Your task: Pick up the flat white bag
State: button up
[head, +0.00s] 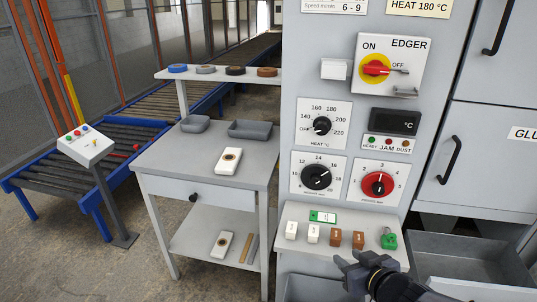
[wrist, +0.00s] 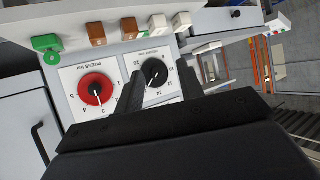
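Two flat white objects with a round dark-centred mark show in the head view. One white bag-like object (head: 228,160) lies on the top of the grey side table (head: 165,157). Another flat white one (head: 222,244) lies on the table's lower shelf, beside a brown strip. I cannot tell for certain which is the bag. My gripper (head: 348,262) is at the lower right, in front of the machine's control panel and well to the right of both. In the wrist view my gripper (wrist: 161,68) has its fingers apart with nothing between them, facing the dials.
The machine cabinet (head: 350,80) stands right of the table, its small ledge (head: 330,215) holding white and brown blocks and a green piece. Grey trays (head: 250,129) and a raised shelf (head: 215,76) with rolls stand at the table's back. A roller conveyor (head: 75,165) is at left.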

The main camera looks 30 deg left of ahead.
aim_at(227, 164)
jog(key=j+z, duration=0.25)
jog(key=j, duration=0.3)
jog(key=j+z, duration=0.2)
jog(key=j, duration=0.35)
jog(key=k+j+z, duration=0.25)
jog(key=j, duration=0.3)
jog(key=j+z, duration=0.25)
jog(key=j, duration=0.3)
jog(key=k+j, duration=0.1)
jog(key=j, duration=0.3)
jog(key=k+j, duration=0.15)
jog(key=j, duration=0.25)
jog(key=k+j, duration=0.1)
jog(key=j, duration=0.3)
jog(key=k+j, duration=0.1)
jog(key=j, duration=0.25)
